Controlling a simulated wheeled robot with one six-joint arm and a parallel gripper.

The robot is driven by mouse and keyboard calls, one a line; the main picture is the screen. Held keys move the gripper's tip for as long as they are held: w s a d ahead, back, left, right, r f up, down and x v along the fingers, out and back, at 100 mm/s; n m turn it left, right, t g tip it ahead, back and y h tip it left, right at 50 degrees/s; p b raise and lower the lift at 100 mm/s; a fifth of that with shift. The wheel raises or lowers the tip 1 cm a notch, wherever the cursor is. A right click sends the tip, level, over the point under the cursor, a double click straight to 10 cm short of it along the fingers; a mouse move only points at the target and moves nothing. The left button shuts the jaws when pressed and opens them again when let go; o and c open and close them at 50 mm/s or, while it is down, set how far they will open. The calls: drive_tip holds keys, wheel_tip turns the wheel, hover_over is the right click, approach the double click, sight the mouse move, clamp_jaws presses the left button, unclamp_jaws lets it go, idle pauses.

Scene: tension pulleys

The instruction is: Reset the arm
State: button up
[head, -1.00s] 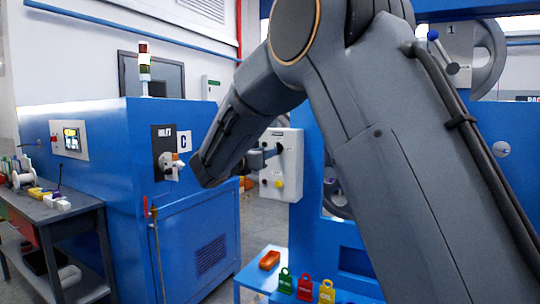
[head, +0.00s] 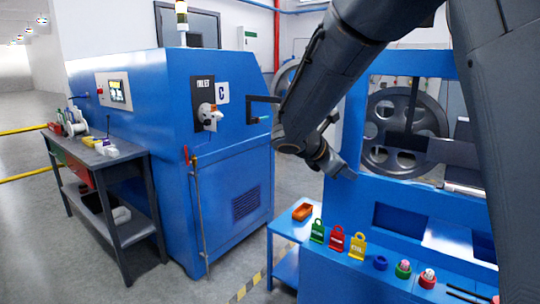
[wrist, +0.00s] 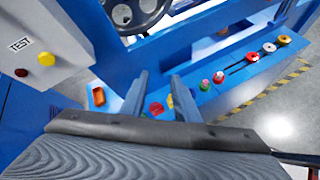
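My grey arm comes down from the top right of the head view. My gripper (head: 342,170) hangs at its end, in front of the blue frame (head: 352,130) and above the tagged blue ledge. In the wrist view my gripper (wrist: 159,78) shows two fingers standing apart with nothing held between them. It is open and empty. Beyond the fingers lie the blue ledge and its small coloured items, partly hidden by the fingers.
A large grey pulley (head: 402,130) sits in the blue frame. Green (head: 317,231), red (head: 337,240) and yellow (head: 357,246) tags stand near an orange tray (head: 302,211). A blue machine (head: 165,150) and a dark bench (head: 110,160) stand left. Open floor lies far left.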

drive_tip(key=s+f+m+g+y, duration=0.2)
drive_tip(key=s+f+m+y, duration=0.1)
drive_tip(key=s+f+m, duration=0.2)
drive_tip(key=s+a+f+m+g+y, duration=0.1)
drive_tip(key=s+f+m, duration=0.5)
drive_tip(key=s, duration=0.8)
drive_tip(key=s+a+f+m+g+y, duration=0.1)
drive_tip(key=s+f+m+g+y, duration=0.2)
drive_tip(key=s+m, duration=0.6)
wheel_tip(320, 180, down, 3)
drive_tip(key=shift+s+f+m+y, duration=0.15)
drive_tip(key=shift+s+m+y, duration=0.35)
drive_tip(key=shift+y, duration=0.6)
